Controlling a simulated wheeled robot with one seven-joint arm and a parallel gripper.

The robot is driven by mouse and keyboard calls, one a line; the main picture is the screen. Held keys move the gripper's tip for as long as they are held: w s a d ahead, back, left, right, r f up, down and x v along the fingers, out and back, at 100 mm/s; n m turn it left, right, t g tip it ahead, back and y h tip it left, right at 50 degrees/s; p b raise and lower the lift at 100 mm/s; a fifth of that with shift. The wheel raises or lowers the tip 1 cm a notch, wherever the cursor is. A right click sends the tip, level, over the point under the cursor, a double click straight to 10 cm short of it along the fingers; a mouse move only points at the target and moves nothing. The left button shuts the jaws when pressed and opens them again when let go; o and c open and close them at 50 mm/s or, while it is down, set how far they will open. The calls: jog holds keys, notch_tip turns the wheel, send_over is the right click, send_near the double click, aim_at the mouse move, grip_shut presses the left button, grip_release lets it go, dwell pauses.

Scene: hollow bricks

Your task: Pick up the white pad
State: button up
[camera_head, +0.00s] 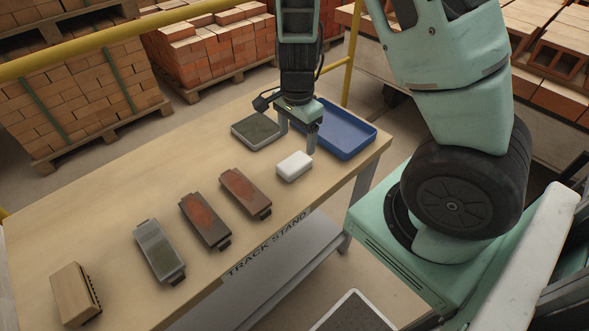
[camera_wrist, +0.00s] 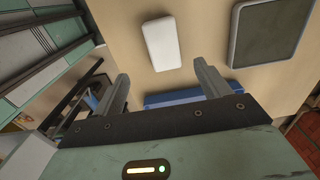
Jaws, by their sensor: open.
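The white pad (camera_head: 294,166) is a small rounded block lying on the wooden table near its front right edge. In the wrist view the white pad (camera_wrist: 162,43) lies ahead of the fingers, a little left of the middle between them. My gripper (camera_head: 298,142) is above the table, just behind and above the pad. In the wrist view my gripper (camera_wrist: 163,82) has its two fingers wide apart with nothing between them. It appears apart from the pad.
A blue tray (camera_head: 360,140) lies behind my gripper to the right. A dark-topped grey tray (camera_head: 256,131) lies to the left. Several brick-like blocks, one a reddish block (camera_head: 245,192), line the table (camera_head: 110,215) leftward. A yellow rail (camera_head: 130,37) crosses behind.

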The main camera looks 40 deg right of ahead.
aim_at(294, 162)
jog(key=f, duration=0.3)
jog(key=f+b, duration=0.1)
jog(key=f, duration=0.5)
jog(key=shift+w+a, duration=0.1)
jog(key=shift+w, duration=0.25)
jog(key=shift+r, duration=0.1)
jog(key=c, duration=1.1)
notch_tip(294, 162, up, 10)
jog(key=shift+r+p, duration=0.1)
jog(key=shift+p, duration=0.95)
jog(key=shift+o, duration=0.7)
